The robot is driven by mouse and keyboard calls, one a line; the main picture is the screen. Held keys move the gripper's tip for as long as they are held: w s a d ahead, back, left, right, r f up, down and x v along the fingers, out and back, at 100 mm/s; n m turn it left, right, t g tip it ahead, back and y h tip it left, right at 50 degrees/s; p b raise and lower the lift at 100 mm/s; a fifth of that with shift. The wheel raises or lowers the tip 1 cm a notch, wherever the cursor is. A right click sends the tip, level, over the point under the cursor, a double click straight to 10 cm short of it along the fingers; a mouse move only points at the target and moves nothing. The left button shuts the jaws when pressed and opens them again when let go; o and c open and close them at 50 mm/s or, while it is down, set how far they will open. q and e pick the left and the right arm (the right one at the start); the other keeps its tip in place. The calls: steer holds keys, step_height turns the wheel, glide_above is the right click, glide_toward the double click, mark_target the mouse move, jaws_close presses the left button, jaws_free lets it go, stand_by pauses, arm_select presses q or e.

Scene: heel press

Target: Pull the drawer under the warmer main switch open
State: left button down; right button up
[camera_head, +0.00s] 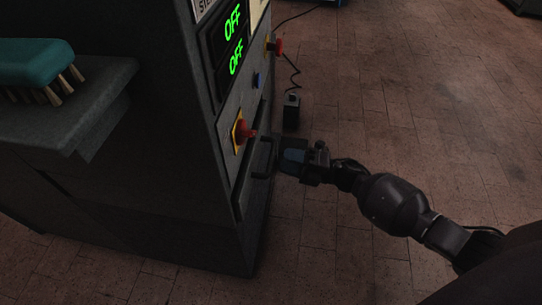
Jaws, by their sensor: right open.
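The red warmer main switch (245,132) sits on a yellow plate on the dark machine's front panel. Below it is the dark drawer (252,190), which looks flush with the front. Its dark bar handle (264,158) stands out from the face. My right gripper (279,158) is open, with its tips right beside the handle and pointing at the machine. I cannot tell whether the handle lies between the fingers or whether they touch it. My left gripper is not in view.
Two green OFF displays (234,40) are above the switch. A blue button (256,80) and another red switch (277,46) sit farther along the panel. A black box (291,111) with a coiled cable is beyond my gripper. A teal item (35,62) rests on a side ledge.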

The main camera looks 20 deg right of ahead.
mark_target(272, 156)
steer(key=shift+x, duration=2.4)
steer(key=shift+c, duration=0.3)
jaws_close()
